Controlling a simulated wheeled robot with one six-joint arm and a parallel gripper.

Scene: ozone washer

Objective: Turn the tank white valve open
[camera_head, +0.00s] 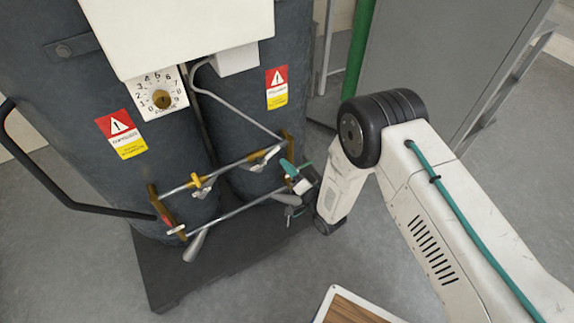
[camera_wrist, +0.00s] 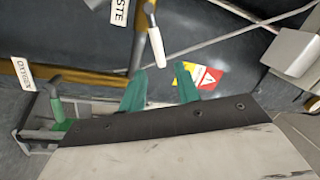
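Two dark tanks stand at the left with a frame of brass and grey pipes in front. Two small valves with pale handles sit on the upper pipe, a left one (camera_head: 201,185) and a right one (camera_head: 264,160). A white valve handle (camera_wrist: 156,45) shows in the wrist view, just beyond my fingertips; I cannot tell for sure which valve it is in the head view. My gripper (camera_head: 296,174) is at the right end of the pipe frame. Its two green fingers (camera_wrist: 160,78) are apart with nothing between them, and the handle appears clear of them.
A dial (camera_head: 161,99) and red-and-yellow warning labels (camera_head: 277,87) are on the tanks. An "OXYGEN" tag (camera_wrist: 22,74) hangs at the left in the wrist view. A black handle bar (camera_head: 60,190) juts out at left. A grey cabinet (camera_head: 440,60) stands behind my arm.

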